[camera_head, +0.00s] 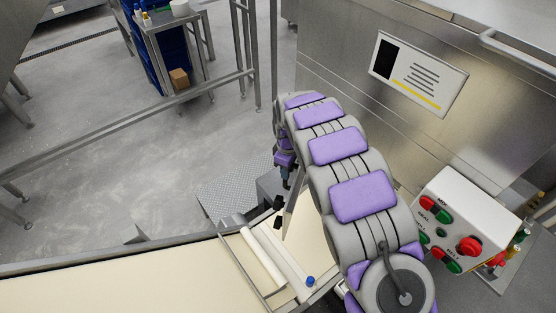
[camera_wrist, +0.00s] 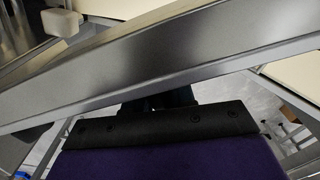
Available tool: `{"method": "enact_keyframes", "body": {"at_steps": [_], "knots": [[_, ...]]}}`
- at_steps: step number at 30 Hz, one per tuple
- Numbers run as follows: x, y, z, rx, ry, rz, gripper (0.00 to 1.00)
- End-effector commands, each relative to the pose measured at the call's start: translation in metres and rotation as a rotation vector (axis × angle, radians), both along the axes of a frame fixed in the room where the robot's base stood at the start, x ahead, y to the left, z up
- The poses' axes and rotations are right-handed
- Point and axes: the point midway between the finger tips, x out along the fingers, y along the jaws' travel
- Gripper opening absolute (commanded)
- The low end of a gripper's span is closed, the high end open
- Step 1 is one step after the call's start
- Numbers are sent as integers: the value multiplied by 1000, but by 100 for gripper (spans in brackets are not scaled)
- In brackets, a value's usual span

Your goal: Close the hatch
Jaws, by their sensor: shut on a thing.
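The hatch (camera_head: 293,212) shows in the head view as a thin metal plate, tilted up over the near end of the conveyor. In the wrist view the hatch (camera_wrist: 190,52) is a broad grey metal panel slanting across the picture, right in front of my gripper. My gripper (camera_head: 278,212) is at the plate's left edge, with its dark fingertips showing there. In the wrist view my gripper (camera_wrist: 172,100) is shut on the panel's lower edge. The fingertips are mostly hidden behind the panel and the dark pad.
A pale conveyor belt (camera_head: 110,280) runs along the bottom left, with a white roller (camera_head: 262,256) at its end. A control box (camera_head: 462,222) with red and green buttons stands right of my arm. A steel cabinet (camera_head: 340,60) is behind. Open floor (camera_head: 120,160) lies to the left.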

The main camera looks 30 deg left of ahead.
Motion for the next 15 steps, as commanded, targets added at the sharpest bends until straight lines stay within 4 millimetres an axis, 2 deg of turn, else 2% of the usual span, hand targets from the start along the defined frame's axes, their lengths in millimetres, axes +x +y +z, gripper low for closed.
{"method": "enact_keyframes", "body": {"at_steps": [1, 6, 15], "knots": [[-7, -11, 0, -10, 17, 40, 0], [-5, -44, -1, -7, 21, 200, 0], [11, -96, -2, -2, 21, 475, 0]]}}
